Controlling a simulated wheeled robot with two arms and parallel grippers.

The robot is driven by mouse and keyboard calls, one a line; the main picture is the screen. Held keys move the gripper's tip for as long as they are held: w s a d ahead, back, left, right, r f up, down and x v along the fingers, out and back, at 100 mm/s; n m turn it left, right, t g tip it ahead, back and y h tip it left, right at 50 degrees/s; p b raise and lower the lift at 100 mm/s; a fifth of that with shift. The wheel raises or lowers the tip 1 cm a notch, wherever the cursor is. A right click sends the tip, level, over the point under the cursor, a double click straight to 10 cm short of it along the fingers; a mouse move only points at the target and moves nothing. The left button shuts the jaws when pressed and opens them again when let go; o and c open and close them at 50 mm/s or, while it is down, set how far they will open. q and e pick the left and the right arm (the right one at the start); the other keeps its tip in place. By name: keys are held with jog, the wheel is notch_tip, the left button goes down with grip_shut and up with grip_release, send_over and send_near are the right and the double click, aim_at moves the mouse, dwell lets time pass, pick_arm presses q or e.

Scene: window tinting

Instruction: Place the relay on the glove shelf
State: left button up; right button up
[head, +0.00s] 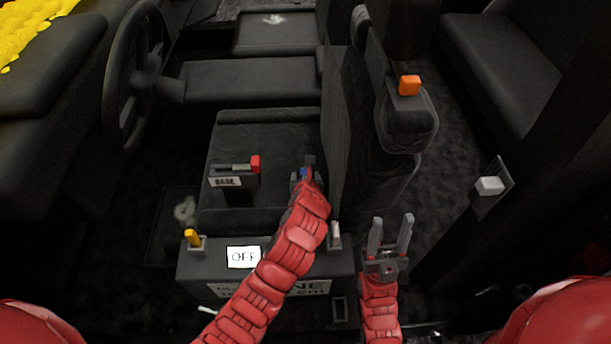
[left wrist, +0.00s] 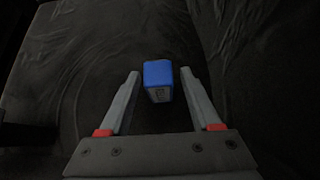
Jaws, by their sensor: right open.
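A small block with a blue top and a grey printed side (left wrist: 158,80), which looks like the relay, stands on the dark seat. In the head view its blue part (head: 304,173) is partly hidden by my left gripper (head: 303,168). In the left wrist view my left gripper (left wrist: 159,80) is open, with one finger on each side of the block and a gap at both. My right gripper (head: 391,220) is open and empty, pointing up beside the seat back. I cannot tell for sure which surface is the glove shelf; a dark ledge (head: 250,80) lies at the back.
The seat back (head: 365,140) rises right of my left gripper, with an orange block (head: 409,85) on it. A red-handled lever on a stand (head: 235,178) is to the left.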

pick_arm(q)
jog(key=shift+r, duration=0.15)
jog(key=p+v, duration=0.1)
jog(key=v, duration=1.1)
